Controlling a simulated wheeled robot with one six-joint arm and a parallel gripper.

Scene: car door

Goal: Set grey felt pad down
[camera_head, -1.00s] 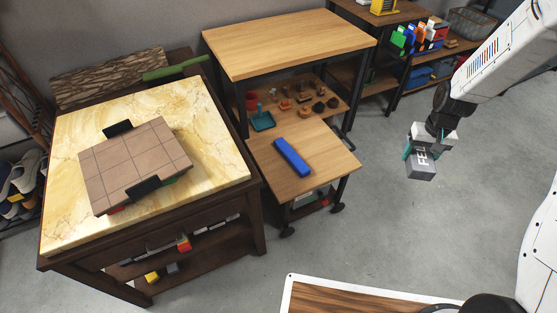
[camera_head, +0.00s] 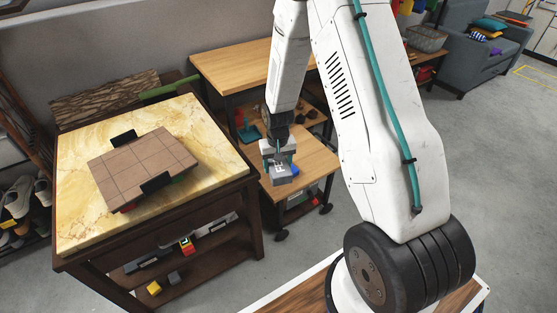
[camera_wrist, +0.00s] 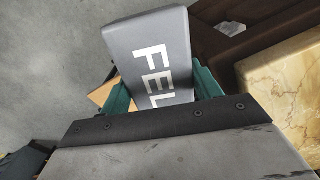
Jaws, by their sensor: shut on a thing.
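My gripper (camera_head: 279,160) is shut on the grey felt pad (camera_head: 281,176), a grey block with white lettering. In the wrist view the grey felt pad (camera_wrist: 157,52) sits between the teal fingers and shows the letters "FEL"; the rest of the lettering is hidden by the gripper. The pad is held in the air, in front of the wooden cart's lower top in the head view. It appears clear of any surface.
A marble-topped table (camera_head: 85,180) stands at the left, bearing a brown tiled board (camera_head: 140,165) with black clamps. Bare marble surrounds the board.

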